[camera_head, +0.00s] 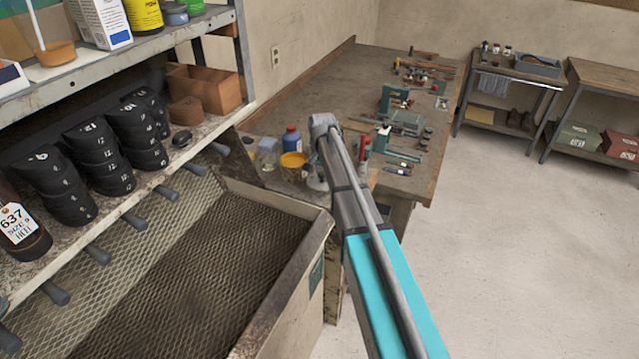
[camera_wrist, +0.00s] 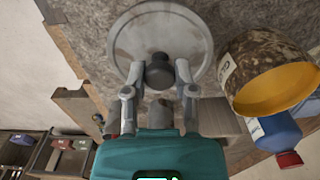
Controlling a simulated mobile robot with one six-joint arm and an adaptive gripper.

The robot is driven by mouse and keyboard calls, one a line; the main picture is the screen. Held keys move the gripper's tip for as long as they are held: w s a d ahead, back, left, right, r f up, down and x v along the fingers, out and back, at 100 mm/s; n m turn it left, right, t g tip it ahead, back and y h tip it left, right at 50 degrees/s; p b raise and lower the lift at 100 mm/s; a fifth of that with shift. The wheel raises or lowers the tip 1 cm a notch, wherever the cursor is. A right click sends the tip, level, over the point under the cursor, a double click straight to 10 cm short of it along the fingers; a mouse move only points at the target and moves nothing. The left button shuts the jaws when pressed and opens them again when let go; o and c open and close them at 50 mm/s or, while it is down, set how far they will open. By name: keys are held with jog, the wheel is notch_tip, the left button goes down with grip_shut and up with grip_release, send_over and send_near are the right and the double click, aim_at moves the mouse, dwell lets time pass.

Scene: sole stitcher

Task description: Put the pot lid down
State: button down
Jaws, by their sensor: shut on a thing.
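The pot lid (camera_wrist: 130,42) is a round, grey, stained disc with a dark knob (camera_wrist: 159,72). My gripper (camera_wrist: 159,76) is shut on the knob, one finger on each side. The lid's face lies over the worn workbench top (camera_wrist: 80,32); I cannot tell whether it touches. An open pot (camera_wrist: 265,52) with a yellow inside and a stained outer wall is beside the lid in the wrist view. In the head view the yellow pot (camera_head: 293,161) stands near the bench's near end, and my arm hides most of the gripper and lid.
A blue bottle (camera_head: 291,138) with a red cap stands by the pot, with a glass jar (camera_head: 268,152) to its left. Several tools and small parts lie farther along the bench (camera_head: 345,75). A mesh-floored tray (camera_head: 290,208) and a loaded shelf (camera_head: 130,55) are at left.

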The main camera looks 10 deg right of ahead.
aim_at(321, 181)
jog(key=shift+f, duration=0.1)
jog(key=shift+w+f+b, duration=0.4)
jog(key=shift+f+b, duration=0.05)
jog(key=shift+b, duration=0.1)
jog(key=shift+f+b, duration=1.45)
jog(key=shift+f, duration=0.05)
jog(key=shift+f, duration=0.1)
jog(key=shift+c, duration=2.1)
grip_release()
notch_tip(321, 181, up, 12)
jog(key=p, duration=1.2)
